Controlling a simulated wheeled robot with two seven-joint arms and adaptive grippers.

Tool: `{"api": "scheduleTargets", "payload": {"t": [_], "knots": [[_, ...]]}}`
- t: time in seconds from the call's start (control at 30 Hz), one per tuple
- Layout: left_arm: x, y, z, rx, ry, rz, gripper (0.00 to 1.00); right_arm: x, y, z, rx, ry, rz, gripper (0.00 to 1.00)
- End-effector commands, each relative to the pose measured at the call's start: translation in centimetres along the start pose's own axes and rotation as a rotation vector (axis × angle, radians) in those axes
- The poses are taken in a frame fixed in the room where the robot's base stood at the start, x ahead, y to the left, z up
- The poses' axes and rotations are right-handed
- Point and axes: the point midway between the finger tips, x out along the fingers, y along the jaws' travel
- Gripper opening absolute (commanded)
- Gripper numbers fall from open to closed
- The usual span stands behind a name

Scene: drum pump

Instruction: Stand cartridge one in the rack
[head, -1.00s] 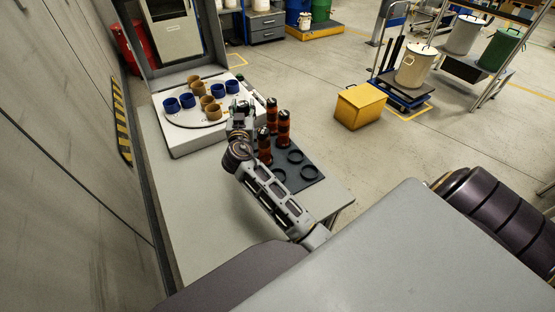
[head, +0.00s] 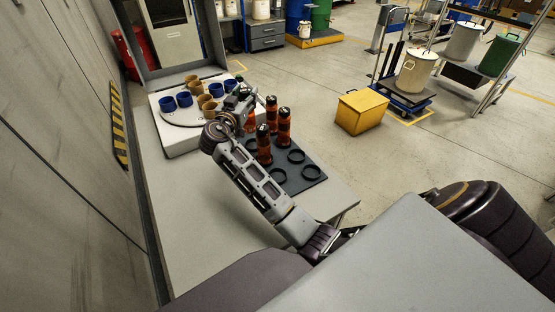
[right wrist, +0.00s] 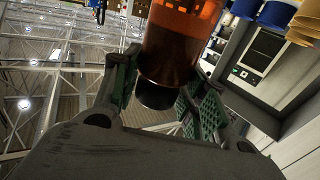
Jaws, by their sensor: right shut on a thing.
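My right gripper (head: 243,107) is shut on an amber cartridge with a dark end; the right wrist view shows the cartridge (right wrist: 178,45) between the green-padded fingers (right wrist: 160,95). Amber cartridges with black caps stand upright at the rack: a front one (head: 264,147), a right one (head: 284,128) and a back one (head: 271,110). The gripper is just left of the back one. I cannot tell which is cartridge one. My left gripper is not in view.
A white round platform (head: 180,117) with several blue and tan cups stands behind the gripper. The grey table (head: 195,200) is clear at left and front. A yellow box (head: 362,112) stands on the floor to the right.

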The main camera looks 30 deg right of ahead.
Motion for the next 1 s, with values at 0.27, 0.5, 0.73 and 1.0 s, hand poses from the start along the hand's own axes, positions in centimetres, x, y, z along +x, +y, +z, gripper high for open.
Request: {"api": "scheduleTargets", "payload": {"t": [0.27, 0.5, 0.73, 1.0], "knots": [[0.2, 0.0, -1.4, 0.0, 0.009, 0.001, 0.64, 0.4, 0.2, -0.4, 0.002, 0.002, 0.085, 0.03], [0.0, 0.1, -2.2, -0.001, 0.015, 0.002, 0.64, 0.5, 0.5, -0.9, 0.001, 0.001, 0.145, 0.03], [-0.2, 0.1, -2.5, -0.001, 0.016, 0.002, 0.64, 0.5, 0.7, -1.2, 0.0, 0.001, 0.168, 0.03], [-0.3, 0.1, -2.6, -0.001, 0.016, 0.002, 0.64, 0.5, 0.7, -1.2, 0.0, 0.0, 0.169, 0.03]]}}
